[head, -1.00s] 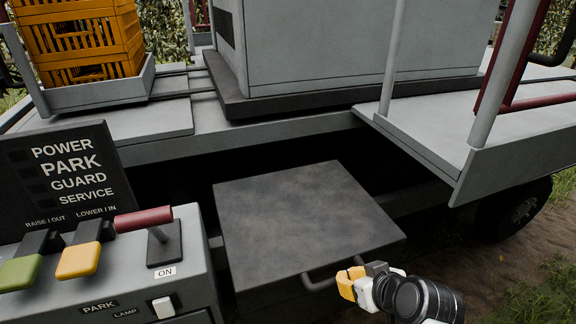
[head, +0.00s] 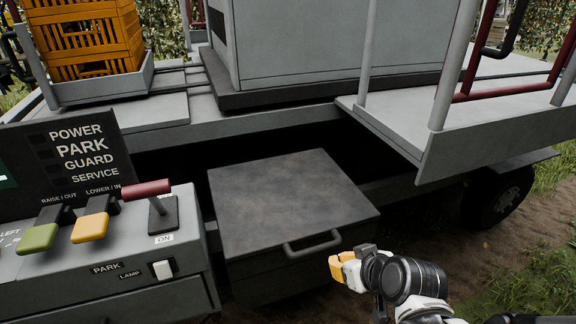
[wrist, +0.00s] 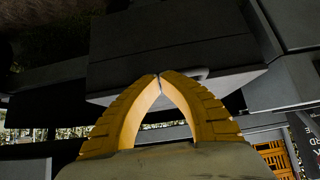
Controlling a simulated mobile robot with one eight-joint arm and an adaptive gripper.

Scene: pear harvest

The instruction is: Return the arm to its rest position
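My gripper (head: 338,268) is at the lower right of the head view, at the end of my white and black arm. It is in front of the handle of the dark grey box and apart from it. In the wrist view its two yellow fingers (wrist: 160,78) meet at the tips, with nothing visible between them. The box (head: 285,200) has a closed flat lid and a dark bar handle (head: 312,244) on its front edge. In the wrist view the box appears beyond the fingertips.
A control panel (head: 100,265) with levers and a red handle (head: 146,189) stands at the left. The platform (head: 490,110) with grey posts and red rails is at the right. Orange crates (head: 85,40) stand at the back left. Open dirt and grass lie at the lower right.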

